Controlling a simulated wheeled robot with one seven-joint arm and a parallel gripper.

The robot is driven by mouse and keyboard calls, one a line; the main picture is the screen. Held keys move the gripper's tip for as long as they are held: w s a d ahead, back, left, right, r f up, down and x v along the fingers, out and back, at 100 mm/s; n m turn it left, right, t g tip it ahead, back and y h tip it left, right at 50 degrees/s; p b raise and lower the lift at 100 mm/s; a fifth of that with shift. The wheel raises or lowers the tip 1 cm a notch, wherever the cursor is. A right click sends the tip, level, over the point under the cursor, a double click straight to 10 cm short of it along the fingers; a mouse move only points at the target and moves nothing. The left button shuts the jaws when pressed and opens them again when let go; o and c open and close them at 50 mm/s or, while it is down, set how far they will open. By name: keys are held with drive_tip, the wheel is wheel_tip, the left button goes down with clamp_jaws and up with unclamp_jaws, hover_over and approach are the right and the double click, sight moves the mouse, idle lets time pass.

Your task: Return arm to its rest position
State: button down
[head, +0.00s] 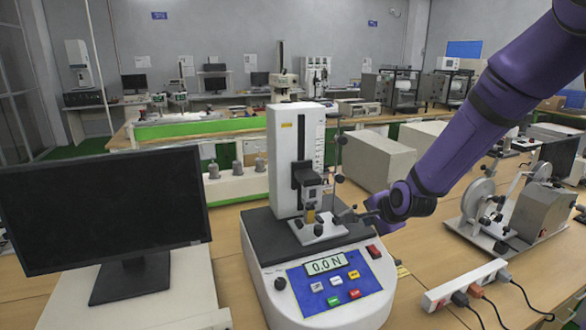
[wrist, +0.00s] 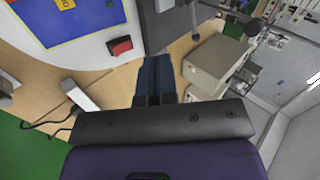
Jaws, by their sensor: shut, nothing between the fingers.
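My purple arm reaches in from the upper right in the head view. My gripper (head: 362,216) is at the right side of the white force tester (head: 255,260), beside its small platform. In the wrist view my gripper (wrist: 155,62) shows its two dark fingers side by side, shut and empty. The tester's display reads 0.0 N. Its red switch (wrist: 121,46) and blue panel (wrist: 70,18) lie at the upper left in the wrist view. Whether the fingertips touch the tester cannot be told.
A black monitor (head: 100,210) stands left of the tester. A power strip (head: 465,285) with plugs lies at the front right. A grey-and-white roller device (head: 530,210) stands at the right. Beige boxes (head: 378,160) stand behind my gripper. Some bare wooden table shows right of the tester.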

drive_tip(key=s+d+r+n+g, duration=0.1)
drive_tip(key=s+d+r+n, duration=0.1)
drive_tip(key=s+r+n, duration=0.2)
drive_tip(key=s+d+r+n+g+h, duration=0.1)
drive_tip(key=s+r+n, duration=0.3)
drive_tip(key=s+r, duration=0.6)
drive_tip(key=s+d+r+n+g+h, duration=0.1)
drive_tip(key=s+d+r+n, duration=0.2)
drive_tip(key=s, duration=1.7)
wheel_tip(320, 180, up, 5)
drive_tip(key=shift+s+d+n, duration=0.15)
drive_tip(key=shift+n, duration=0.85)
